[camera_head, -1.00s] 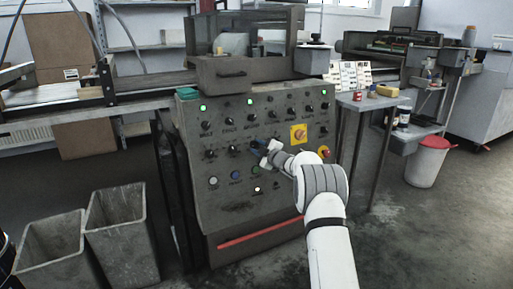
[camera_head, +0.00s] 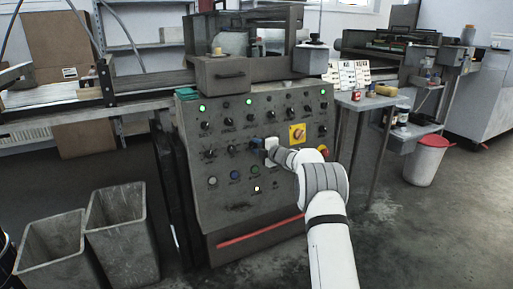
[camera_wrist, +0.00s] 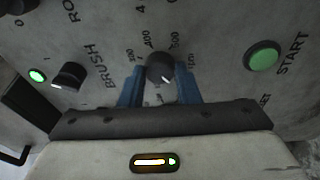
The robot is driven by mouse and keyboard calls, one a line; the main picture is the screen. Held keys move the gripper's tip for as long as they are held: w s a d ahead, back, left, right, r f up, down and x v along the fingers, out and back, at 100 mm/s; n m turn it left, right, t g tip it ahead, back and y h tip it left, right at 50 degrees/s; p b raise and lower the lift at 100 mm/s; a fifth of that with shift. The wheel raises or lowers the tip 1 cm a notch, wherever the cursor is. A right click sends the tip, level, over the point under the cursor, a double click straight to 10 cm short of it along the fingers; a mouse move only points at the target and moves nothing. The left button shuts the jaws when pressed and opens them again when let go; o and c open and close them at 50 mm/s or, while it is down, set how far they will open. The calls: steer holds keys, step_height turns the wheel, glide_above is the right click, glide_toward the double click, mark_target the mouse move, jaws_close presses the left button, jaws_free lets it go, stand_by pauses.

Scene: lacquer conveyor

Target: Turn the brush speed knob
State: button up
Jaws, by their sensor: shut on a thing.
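The brush speed knob (camera_wrist: 160,68) is a round black dial with a numbered scale around it and BRUSH printed to its left in the wrist view. A pale mark shows on its lower edge. My gripper (camera_wrist: 160,78) has a blue finger on each side of the knob and is shut on it. In the head view my gripper (camera_head: 259,144) is at the middle of the sloped control panel (camera_head: 225,195), and its wrist hides the knob there.
A black switch knob (camera_wrist: 69,75) with a lit green lamp (camera_wrist: 37,76) is to the left in the wrist view. A green START button (camera_wrist: 263,56) is to the right. A yellow plate (camera_head: 297,134) with a switch and a red knob (camera_head: 323,151) are right of my gripper.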

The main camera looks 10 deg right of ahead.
steer(key=shift+a+f, duration=0.1)
steer(key=shift+a, duration=0.05)
steer(key=o, duration=0.7)
steer(key=shift+o, duration=1.3)
steer(key=f+p+v, duration=0.1)
steer(key=v, duration=0.6)
steer(key=shift+s+d+r+p, duration=0.3)
steer(key=shift+s+r+p, duration=0.05)
steer(key=shift+r, duration=0.2)
